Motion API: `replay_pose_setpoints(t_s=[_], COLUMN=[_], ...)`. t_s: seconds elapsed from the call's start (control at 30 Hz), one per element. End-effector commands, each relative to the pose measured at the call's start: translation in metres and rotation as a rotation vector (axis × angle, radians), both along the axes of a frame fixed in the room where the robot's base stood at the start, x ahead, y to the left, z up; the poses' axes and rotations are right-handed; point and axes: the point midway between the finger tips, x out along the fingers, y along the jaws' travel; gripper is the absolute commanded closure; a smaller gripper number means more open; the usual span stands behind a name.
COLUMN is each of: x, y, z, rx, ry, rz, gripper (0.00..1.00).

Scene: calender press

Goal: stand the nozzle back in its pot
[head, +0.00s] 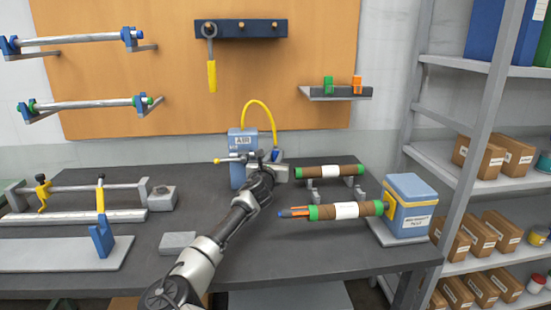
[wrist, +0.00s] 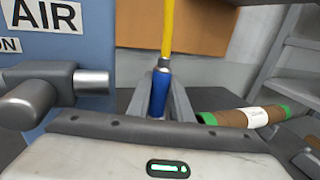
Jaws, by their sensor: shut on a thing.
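The nozzle (wrist: 160,93) is a blue cylinder with a grey collar at the end of a yellow hose (wrist: 168,28). It stands roughly upright between the two grey fingers of my gripper (wrist: 162,100), which is shut on it. In the head view a small part of the blue nozzle (head: 276,154) shows beside the blue AIR box (head: 238,170), at the end of my arm. The hose (head: 262,103) arches from the box down to it. I cannot make out the pot; my gripper and arm cover that spot. The nozzle's lower end is hidden.
A valve (wrist: 45,92) on the AIR box is close on the left in the wrist view. Brown rolls with green ends (head: 330,171) (head: 340,210) lie to the right, near a blue-and-yellow box (head: 408,205). A grey plate (head: 178,243) lies on the dark bench (head: 235,275).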

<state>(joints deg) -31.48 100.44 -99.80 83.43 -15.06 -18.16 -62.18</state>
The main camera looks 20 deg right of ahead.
Motion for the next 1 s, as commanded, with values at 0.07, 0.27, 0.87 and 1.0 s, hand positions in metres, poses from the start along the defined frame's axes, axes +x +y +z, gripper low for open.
replay_pose_setpoints(t_s=[0.07,0.27,0.87,1.0], x=[0.0,0.0,-0.016,-0.041], y=[0.0,0.0,0.012,0.03], z=[0.002,-0.002,0.001,0.002], rx=[0.0,0.001,-0.001,-0.001], ry=[-0.001,-0.001,0.001,0.001], rz=[0.0,0.0,-0.001,0.001], gripper=[0.99,0.78,0.62,0.62])
